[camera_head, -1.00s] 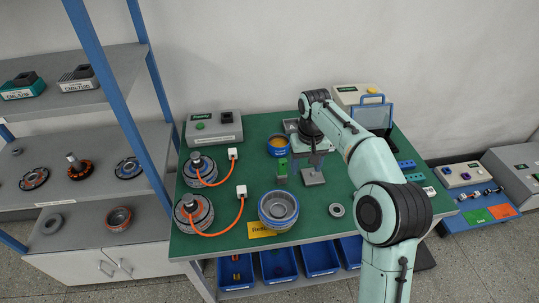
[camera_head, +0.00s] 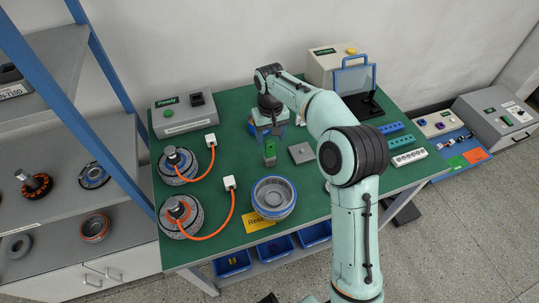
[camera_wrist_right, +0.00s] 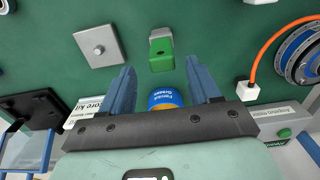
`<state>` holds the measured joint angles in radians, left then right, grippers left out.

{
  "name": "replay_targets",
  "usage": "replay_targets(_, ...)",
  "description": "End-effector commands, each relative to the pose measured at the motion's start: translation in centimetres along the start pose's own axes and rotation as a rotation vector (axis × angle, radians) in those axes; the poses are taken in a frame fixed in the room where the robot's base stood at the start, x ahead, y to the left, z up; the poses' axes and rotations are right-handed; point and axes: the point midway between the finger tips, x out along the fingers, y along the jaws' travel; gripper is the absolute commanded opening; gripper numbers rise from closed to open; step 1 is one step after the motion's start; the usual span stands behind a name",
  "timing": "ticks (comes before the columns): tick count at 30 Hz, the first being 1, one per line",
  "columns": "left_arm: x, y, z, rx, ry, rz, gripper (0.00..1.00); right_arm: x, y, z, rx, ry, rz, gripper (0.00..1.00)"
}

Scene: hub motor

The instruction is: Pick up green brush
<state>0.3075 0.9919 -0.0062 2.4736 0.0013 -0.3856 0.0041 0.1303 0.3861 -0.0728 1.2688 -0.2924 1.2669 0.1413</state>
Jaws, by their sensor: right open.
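The green brush (camera_head: 270,147) stands on the green table near its middle, with a green upper part and a grey lower part. In the right wrist view the brush (camera_wrist_right: 161,52) lies just beyond the fingertips, between their lines. My right gripper (camera_wrist_right: 160,66) is open and empty, its two blue-grey fingers apart and not touching the brush. In the head view my right gripper (camera_head: 270,128) is just behind the brush, partly hidden by its own wrist. My left gripper is not in view.
A blue grease can (camera_wrist_right: 165,98) stands close to the brush, mostly hidden by my gripper. A grey square block (camera_head: 301,153) sits right of the brush. A ringed hub part (camera_head: 273,197) and two motors with orange cables (camera_head: 182,217) are nearer and left.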

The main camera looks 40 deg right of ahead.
Motion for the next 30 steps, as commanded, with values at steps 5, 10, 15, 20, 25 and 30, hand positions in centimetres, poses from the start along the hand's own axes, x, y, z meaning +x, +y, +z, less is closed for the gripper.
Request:
replay_targets(5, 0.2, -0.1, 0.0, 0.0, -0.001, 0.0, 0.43, 1.5, -0.1, 0.1, -0.001, -0.002, 0.0, 0.62)
replay_targets(10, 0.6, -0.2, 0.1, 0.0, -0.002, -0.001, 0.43, 4.2, -0.3, 0.3, 0.0, -0.004, 0.0, 0.62)
replay_targets(15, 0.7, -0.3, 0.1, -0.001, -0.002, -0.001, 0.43, 5.4, -0.3, 0.2, 0.001, 0.001, 0.0, 0.62)
replay_targets(20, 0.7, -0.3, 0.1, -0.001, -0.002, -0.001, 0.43, 5.4, -0.3, 0.2, 0.001, 0.002, 0.0, 0.62)
replay_targets(25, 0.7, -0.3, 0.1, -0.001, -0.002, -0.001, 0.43, 5.4, -0.3, 0.2, 0.0, 0.001, 0.0, 0.23)
replay_targets(30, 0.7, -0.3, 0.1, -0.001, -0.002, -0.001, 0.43, 5.4, -0.3, 0.2, 0.0, 0.002, 0.0, 0.11)
